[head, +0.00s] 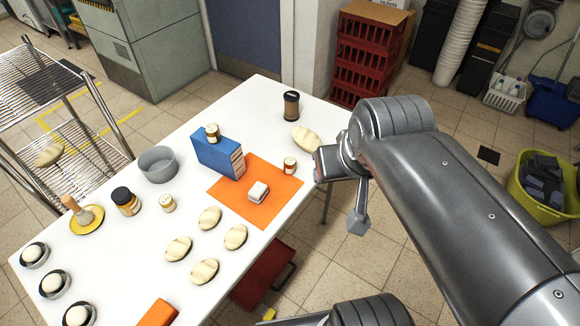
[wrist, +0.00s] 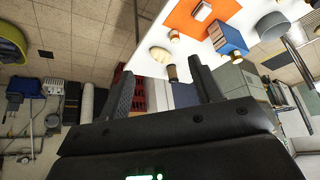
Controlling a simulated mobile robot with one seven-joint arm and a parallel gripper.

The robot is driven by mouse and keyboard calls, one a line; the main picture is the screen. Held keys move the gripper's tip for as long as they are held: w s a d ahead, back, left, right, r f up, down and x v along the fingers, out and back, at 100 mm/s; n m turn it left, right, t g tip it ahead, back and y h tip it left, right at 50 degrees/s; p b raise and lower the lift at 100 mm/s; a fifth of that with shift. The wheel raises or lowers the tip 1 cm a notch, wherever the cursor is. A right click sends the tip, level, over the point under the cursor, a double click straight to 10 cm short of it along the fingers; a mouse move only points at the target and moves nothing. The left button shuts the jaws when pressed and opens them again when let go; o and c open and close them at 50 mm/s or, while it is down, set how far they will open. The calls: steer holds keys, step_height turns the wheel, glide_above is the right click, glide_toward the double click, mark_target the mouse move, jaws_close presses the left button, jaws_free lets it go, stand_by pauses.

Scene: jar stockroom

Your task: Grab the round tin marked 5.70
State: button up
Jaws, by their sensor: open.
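Several small round containers stand on the white table, and no marking is readable, so I cannot tell which is marked 5.70. One small tin (head: 289,166) with a pale lid and red on its side is at the orange mat's right edge. A small pale-lidded one (head: 167,203) stands left of the mat. A dark-lidded amber jar (head: 126,200) is further left, and a brown jar (head: 291,105) is at the far end. My gripper (wrist: 162,66) is open and empty, beyond the table's right edge.
The orange mat (head: 228,196) bears a small white block (head: 258,191). Bread pieces (head: 209,218) lie in front, one (head: 306,139) near the right edge. A grey bowl (head: 157,164) and brush on a yellow dish (head: 86,219) are left. A wire rack (head: 60,150) stands beside the table.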

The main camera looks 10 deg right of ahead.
steer(key=shift+o, duration=0.5)
steer(key=m+g+h, duration=0.1)
steer(key=m+g, duration=0.2)
steer(key=m, duration=0.1)
glide_above(289, 162)
steer(key=s, duration=0.3)
steer(key=s+a+f+x, duration=0.1)
steer(key=s+x, duration=0.2)
steer(key=x, duration=0.8)
steer(key=s+a+x, duration=0.1)
steer(key=s+x, duration=0.1)
steer(key=x, duration=2.1)
steer(key=shift+w+a+f, duration=0.2)
steer(key=shift+w+a, duration=0.05)
steer(key=shift+a, duration=0.1)
steer(key=c, duration=1.1)
